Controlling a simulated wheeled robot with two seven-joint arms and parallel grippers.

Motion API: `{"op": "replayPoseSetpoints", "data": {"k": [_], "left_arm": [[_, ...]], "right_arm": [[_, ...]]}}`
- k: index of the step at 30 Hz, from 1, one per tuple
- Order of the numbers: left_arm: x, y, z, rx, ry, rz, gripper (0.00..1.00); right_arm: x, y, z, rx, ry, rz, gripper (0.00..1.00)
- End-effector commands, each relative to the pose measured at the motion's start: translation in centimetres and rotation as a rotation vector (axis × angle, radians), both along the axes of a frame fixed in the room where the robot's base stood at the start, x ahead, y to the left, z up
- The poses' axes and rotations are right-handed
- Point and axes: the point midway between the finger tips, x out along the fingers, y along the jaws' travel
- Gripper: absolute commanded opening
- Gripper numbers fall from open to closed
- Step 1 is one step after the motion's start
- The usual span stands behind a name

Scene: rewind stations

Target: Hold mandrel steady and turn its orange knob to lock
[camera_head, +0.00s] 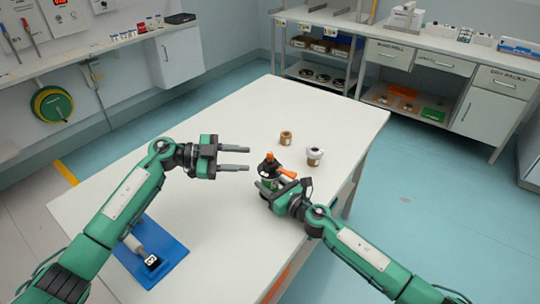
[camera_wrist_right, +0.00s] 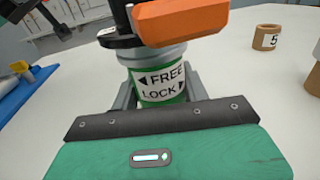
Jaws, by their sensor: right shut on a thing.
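The mandrel (camera_head: 268,182) stands upright on the white table, with a black collar and a green band. In the right wrist view the green band (camera_wrist_right: 161,84) carries the words FREE and LOCK with arrows. Its orange knob (camera_head: 284,172) sits at the top and also shows large in the right wrist view (camera_wrist_right: 182,21). My right gripper (camera_wrist_right: 160,98) is shut on the mandrel body, below the knob. My left gripper (camera_head: 248,159) is open and empty, its two fingers apart, to the left of the mandrel and pointing toward it.
A brown core (camera_head: 286,138) and a white-topped roll (camera_head: 314,157) stand behind the mandrel on the table (camera_head: 215,225). A blue tray (camera_head: 172,261) with a grey cylinder lies at the front left. The table's back left is clear.

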Motion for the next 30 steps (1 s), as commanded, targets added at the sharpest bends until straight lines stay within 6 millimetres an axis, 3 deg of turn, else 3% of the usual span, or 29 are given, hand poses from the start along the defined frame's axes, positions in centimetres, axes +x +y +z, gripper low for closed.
{"op": "replayPoseSetpoints", "data": {"k": [6, 13, 17, 30], "left_arm": [[0.4, 2.5, -1.2, -0.147, 0.321, 0.121, 0.37], [0.6, 3.0, -1.6, -0.205, 0.440, 0.158, 0.37], [0.9, 1.4, -1.5, -0.208, 0.443, 0.157, 0.37], [2.7, -6.6, -1.5, -0.206, 0.441, 0.158, 0.37]], "right_arm": [[0.0, 0.0, 0.0, 0.000, 0.000, 0.000, 0.15], [0.0, 0.0, 0.0, 0.000, 0.000, 0.000, 0.15], [0.0, 0.0, 0.0, 0.000, 0.000, 0.000, 0.15], [0.0, 0.0, 0.0, 0.000, 0.000, 0.000, 0.15]]}}
